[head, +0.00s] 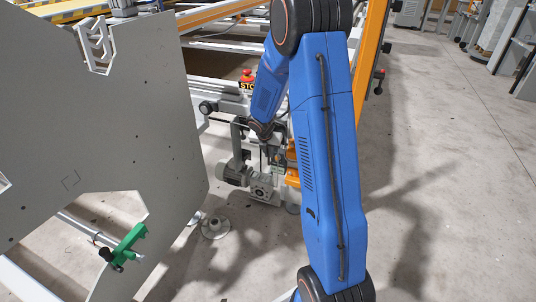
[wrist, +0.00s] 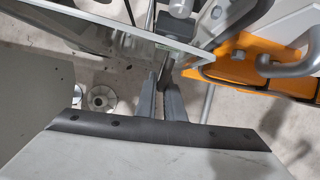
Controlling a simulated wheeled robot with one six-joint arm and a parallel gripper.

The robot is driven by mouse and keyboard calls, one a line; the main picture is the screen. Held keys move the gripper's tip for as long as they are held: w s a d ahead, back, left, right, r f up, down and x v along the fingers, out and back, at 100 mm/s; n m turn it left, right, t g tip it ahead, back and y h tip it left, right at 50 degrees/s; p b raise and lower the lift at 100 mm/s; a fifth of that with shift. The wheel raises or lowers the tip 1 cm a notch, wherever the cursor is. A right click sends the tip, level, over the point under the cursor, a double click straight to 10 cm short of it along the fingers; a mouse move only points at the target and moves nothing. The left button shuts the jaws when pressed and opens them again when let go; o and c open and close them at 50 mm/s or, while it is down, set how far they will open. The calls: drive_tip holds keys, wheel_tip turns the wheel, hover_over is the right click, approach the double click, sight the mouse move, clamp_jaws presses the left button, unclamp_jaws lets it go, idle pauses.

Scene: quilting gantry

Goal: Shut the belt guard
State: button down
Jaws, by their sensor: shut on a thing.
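My gripper (wrist: 163,82) points away from the camera in the wrist view, its two dark fingers close together on a narrow grey part. The fingers hide most of that part, so I cannot tell whether it belongs to the belt guard. A pale-edged flat panel (wrist: 130,27) crosses just beyond the fingertips. An orange cover (wrist: 240,66) with a bent grey handle (wrist: 292,60) lies to the right, apart from the fingers. I cannot tell for sure which of these is the guard. In the head view, orange parts (head: 292,168) show beside my blue arm, which partly hides the gripper area.
A grey motor (head: 235,173) and gearbox (head: 262,187) stand low beside the gripper area. A red stop button (head: 246,76) is above them. A large grey plate (head: 110,150) with a green clamp (head: 128,243) fills the left.

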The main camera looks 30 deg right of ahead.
drive_tip(key=shift+w+d, duration=0.25)
drive_tip(key=shift+d, duration=0.2)
drive_tip(key=shift+w+d, duration=0.2)
drive_tip(key=shift+d, duration=0.25)
drive_tip(key=c, duration=1.9)
unclamp_jaws()
drive_tip(key=shift+d, duration=0.1)
drive_tip(key=shift+o, duration=0.2)
drive_tip(key=v, duration=1.7)
drive_tip(key=shift+r, duration=0.2)
